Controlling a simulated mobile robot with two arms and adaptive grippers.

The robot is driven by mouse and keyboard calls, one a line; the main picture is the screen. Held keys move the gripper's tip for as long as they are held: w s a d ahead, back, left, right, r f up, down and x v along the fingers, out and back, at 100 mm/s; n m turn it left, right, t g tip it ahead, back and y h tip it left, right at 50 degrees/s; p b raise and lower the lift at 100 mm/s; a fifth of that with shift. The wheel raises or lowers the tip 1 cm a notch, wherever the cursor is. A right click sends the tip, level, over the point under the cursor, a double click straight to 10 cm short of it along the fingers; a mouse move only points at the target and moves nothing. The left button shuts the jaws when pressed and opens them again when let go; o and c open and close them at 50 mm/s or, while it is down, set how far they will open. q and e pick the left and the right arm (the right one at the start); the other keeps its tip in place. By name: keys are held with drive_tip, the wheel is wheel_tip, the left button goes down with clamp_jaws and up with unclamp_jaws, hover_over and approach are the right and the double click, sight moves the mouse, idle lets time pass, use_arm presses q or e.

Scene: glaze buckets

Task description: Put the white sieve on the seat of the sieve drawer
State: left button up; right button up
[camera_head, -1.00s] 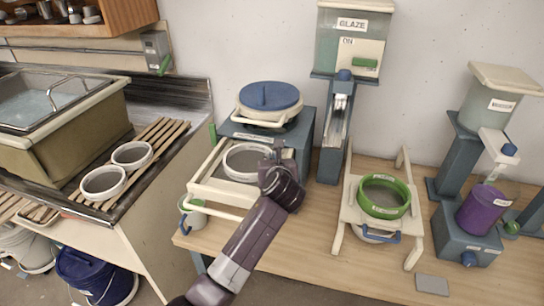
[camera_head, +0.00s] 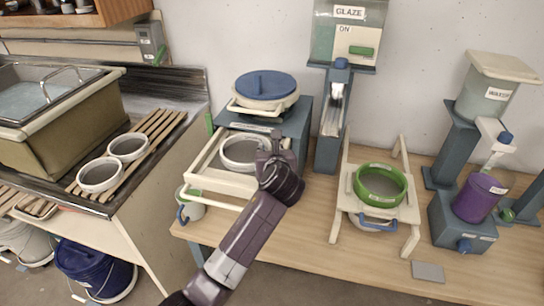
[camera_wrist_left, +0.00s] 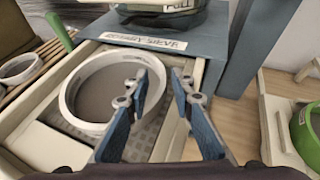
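The white sieve (camera_head: 240,153), a round white ring with grey mesh, lies in the sieve drawer (camera_head: 222,182), a pulled-out cream frame under the blue-grey housing. In the left wrist view the sieve (camera_wrist_left: 95,95) sits inside the drawer frame (camera_wrist_left: 42,145), over a grey patterned floor. Whether it is fully seated cannot be told. My left gripper (camera_head: 271,147) is at the sieve's right side. In the left wrist view its fingers (camera_wrist_left: 160,82) are apart, with the near finger overlapping the right rim in the picture. My right gripper is not in view.
Two more white sieves (camera_head: 100,174) stand on the slatted rack (camera_head: 160,128) at left. A blue-lidded pot (camera_head: 266,88) stands on the drawer housing (camera_head: 290,125). Right of the drawer are a green sieve (camera_head: 381,186) on a cream stand and a purple cup (camera_head: 478,198).

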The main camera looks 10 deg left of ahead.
use_arm(q)
drive_tip(key=b+v, duration=0.1)
drive_tip(key=v, duration=0.8)
drive_tip(key=shift+s+r, duration=0.1)
drive_tip(key=shift+s, duration=0.2)
drive_tip(key=shift+s+d, duration=0.1)
